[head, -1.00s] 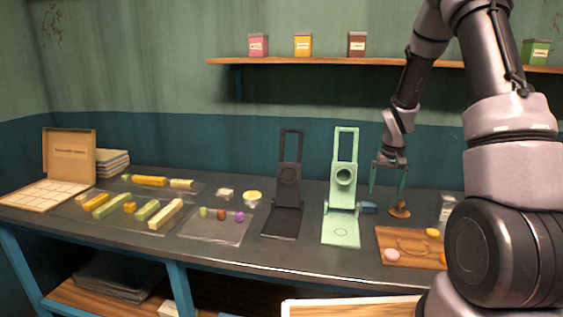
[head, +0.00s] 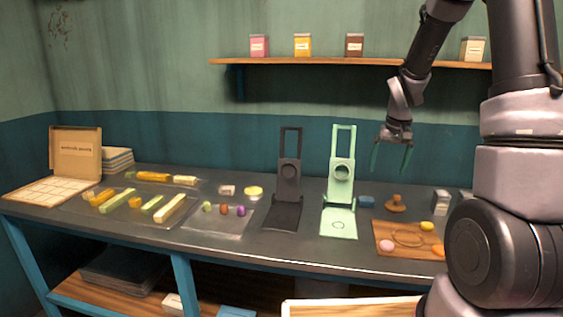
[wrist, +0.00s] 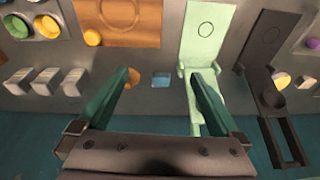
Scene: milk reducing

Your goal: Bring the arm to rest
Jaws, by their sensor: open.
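My gripper (head: 391,158) is open and empty. In the head view it hangs above the back of the workbench (head: 260,248), right of the light green press (head: 341,185) and above the brown wooden stamp (head: 396,203). In the wrist view the teal fingers of my gripper (wrist: 160,98) are spread wide, with bench surface visible between and beyond them. The green press (wrist: 205,45) lies beyond the right finger there. A small blue block (head: 366,201) sits between the green press and the stamp.
A black press (head: 286,190) stands left of the green one. A wooden board (head: 405,240) with colored pieces lies at the right. Trays of colored bars and an open box (head: 75,155) fill the left. A shelf (head: 300,63) with small tins runs above the bench.

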